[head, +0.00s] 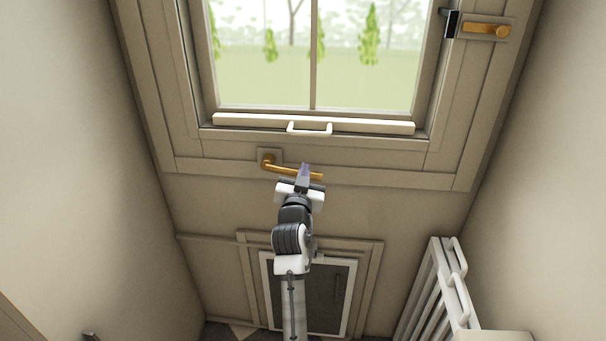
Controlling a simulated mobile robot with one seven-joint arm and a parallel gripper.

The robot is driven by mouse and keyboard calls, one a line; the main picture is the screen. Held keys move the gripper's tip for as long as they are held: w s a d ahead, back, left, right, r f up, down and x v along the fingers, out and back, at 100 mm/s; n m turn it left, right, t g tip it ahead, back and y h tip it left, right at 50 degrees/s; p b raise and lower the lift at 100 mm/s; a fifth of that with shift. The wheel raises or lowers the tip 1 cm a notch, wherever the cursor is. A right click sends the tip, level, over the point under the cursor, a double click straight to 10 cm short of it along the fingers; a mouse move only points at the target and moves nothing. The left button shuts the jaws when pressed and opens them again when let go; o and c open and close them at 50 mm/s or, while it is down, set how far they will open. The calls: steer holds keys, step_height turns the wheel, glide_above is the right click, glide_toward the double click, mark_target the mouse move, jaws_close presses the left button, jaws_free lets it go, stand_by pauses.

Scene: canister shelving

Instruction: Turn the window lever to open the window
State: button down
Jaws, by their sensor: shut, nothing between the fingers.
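The window (312,90) is in the upper middle of the head view, with a pale crossbar (240,121) and a white pull handle (309,132) along its bottom. A brass lever (275,166) on a square plate sits on the frame below it, its arm pointing right and slightly down. My gripper (305,167) is shut and empty, in front of the lever's right part and hiding some of it. I cannot tell whether they touch. A second brass lever (485,29) on a plate is on the frame at the upper right, roughly level, with a dark block at its left end.
Walls close in on the left (80,150) and right (535,190). A framed panel (335,290) is low behind my arm. A white rack (445,285) with rails leans at the lower right, near a pale box edge (495,336). Wall around the lower lever is clear.

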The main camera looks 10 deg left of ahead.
steer(key=a+f+m+g+h+b, duration=0.1)
steer(key=a+f+m+h+b, duration=0.1)
steer(key=a+f+m+b, duration=0.8)
steer(key=shift+s+a+f+m+g+b, duration=0.4)
steer(key=shift+m+b, duration=3.9)
steer(key=shift+b, duration=3.7)
steer(key=shift+d, duration=0.1)
